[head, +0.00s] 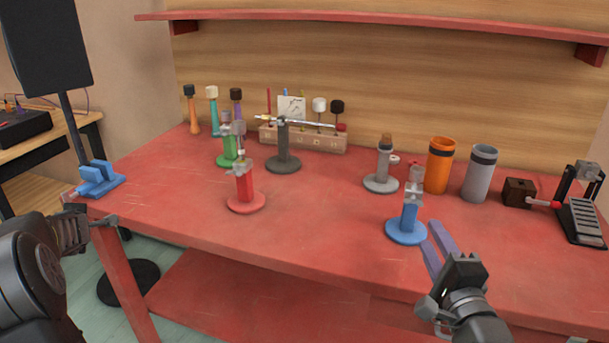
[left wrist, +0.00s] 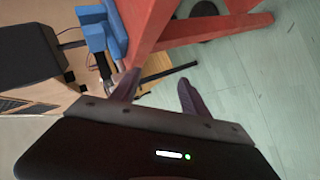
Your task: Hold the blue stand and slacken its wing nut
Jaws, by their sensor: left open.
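The blue stand (head: 408,222) stands upright on the red table near its front edge, right of centre, with a round blue base and a grey clamp head (head: 415,186). The wing nut cannot be made out clearly on that head. My right gripper (head: 430,233) is open and empty, its two purple fingers pointing at the stand from the lower right, tips just right of the post. I cannot tell whether they touch it. My left gripper (left wrist: 157,88) is open and empty in the left wrist view, beyond the table's left end, far from the stand.
A red stand (head: 244,188), green stand (head: 228,150), dark stand (head: 283,147) and grey stand (head: 382,170) stand on the table. Orange (head: 438,168) and grey (head: 479,172) cups are behind the blue stand. A blue clamp (head: 100,180) sits at the left corner.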

